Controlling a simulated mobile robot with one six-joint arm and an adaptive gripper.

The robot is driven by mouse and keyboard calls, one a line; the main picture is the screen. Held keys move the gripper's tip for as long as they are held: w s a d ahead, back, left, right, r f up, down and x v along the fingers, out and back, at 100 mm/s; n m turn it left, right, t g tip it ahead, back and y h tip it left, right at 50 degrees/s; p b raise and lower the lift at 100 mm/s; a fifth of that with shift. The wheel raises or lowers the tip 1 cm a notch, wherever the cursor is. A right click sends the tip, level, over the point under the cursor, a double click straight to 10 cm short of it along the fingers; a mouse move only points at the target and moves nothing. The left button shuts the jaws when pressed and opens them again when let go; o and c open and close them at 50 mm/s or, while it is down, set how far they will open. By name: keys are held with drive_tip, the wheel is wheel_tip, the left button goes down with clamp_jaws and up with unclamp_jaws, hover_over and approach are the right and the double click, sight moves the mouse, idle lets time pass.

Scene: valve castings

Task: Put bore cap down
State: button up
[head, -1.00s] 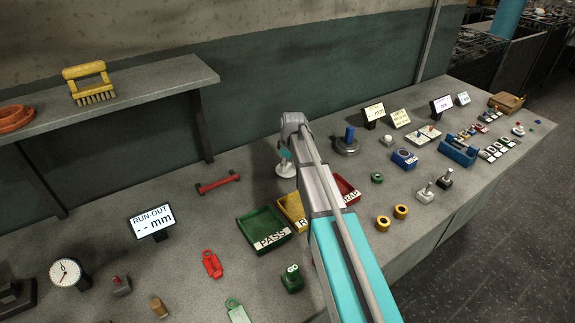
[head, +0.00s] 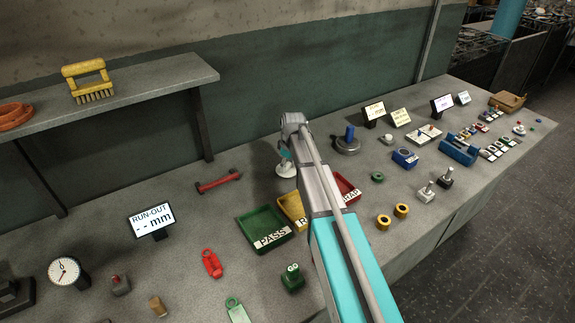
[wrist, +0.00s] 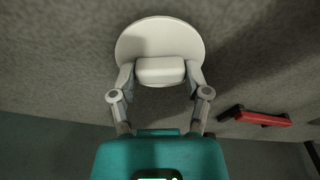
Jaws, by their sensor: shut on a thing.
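The bore cap (wrist: 160,38) is a white round disc with a raised block-shaped grip. In the wrist view my gripper (wrist: 160,75) is shut on that grip, one finger on each side. In the head view the white cap (head: 286,170) shows low at the back of the bench, left of my arm, below my gripper (head: 285,157). My arm hides part of it. I cannot tell whether the disc touches the bench top.
A red bar (head: 219,181) lies on the bench left of the cap; it also shows in the wrist view (wrist: 263,118). The green PASS tray (head: 264,229), a yellow tray (head: 292,210) and a red tray (head: 346,188) stand in front. Bare bench surrounds the cap.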

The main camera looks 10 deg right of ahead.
drive_tip(key=o, duration=1)
drive_tip(key=shift+r, duration=0.1)
